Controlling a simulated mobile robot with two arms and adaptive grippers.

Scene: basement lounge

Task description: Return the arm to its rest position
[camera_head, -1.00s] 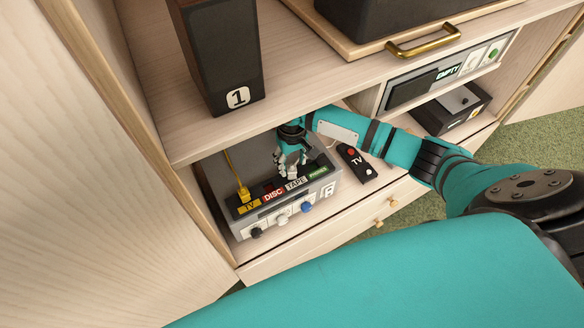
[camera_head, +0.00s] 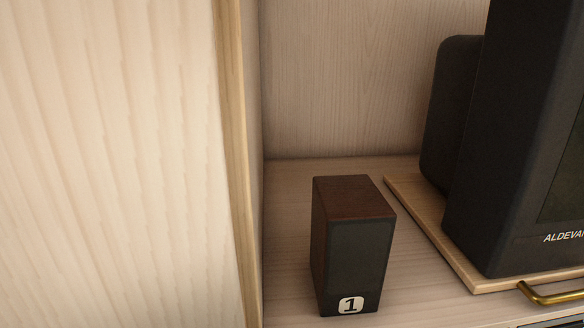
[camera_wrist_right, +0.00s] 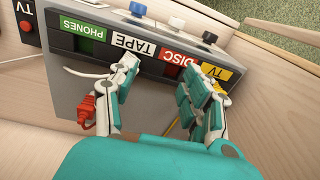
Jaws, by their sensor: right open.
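My right gripper (camera_wrist_right: 168,80) shows in the right wrist view, open, with its fingers spread over the grey switch box (camera_wrist_right: 62,85). Nothing shows between the fingertips. The box face has PHONES, TAPE, DISC and TV labels. A red plug (camera_wrist_right: 84,112) lies on the box top beside the left finger; whether the finger touches it I cannot tell. A yellow plug (camera_wrist_right: 219,82) is at the TV socket, partly hidden by the right fingers. A white cable end (camera_wrist_right: 88,72) lies near the PHONES label. Neither arm shows in the head view.
In the head view, a dark speaker marked 1 (camera_head: 350,245) stands on the upper shelf, left of a black television (camera_head: 510,140) on a wooden base with a brass handle (camera_head: 553,294). A cabinet side panel (camera_head: 110,160) fills the left.

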